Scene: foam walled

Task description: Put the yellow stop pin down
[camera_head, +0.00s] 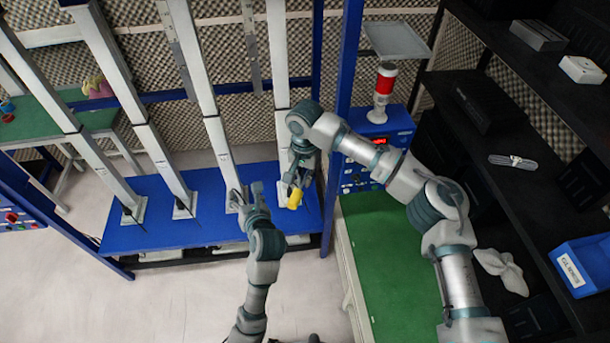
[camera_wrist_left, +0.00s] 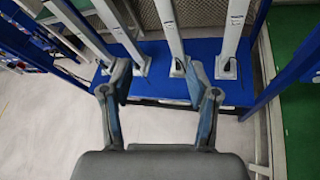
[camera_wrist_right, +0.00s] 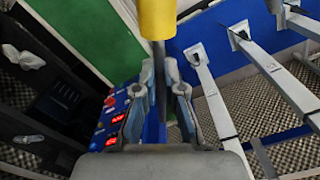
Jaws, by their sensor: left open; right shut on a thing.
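The yellow stop pin (camera_head: 295,198) hangs from my right gripper (camera_head: 299,165), over the right part of the blue platform (camera_head: 165,228). In the right wrist view its yellow end (camera_wrist_right: 157,18) is at the top, with a metal shank running down between the fingers of my right gripper (camera_wrist_right: 158,75), which is shut on it. My left gripper (camera_head: 246,198) is open and empty, left of the pin in the head view. In the left wrist view the fingers of my left gripper (camera_wrist_left: 160,85) are spread wide apart.
Several grey posts (camera_head: 210,110) rise from the blue platform. Dark shelves hold a blue bin (camera_head: 585,265). A blue upright (camera_head: 343,100) stands beside my right arm.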

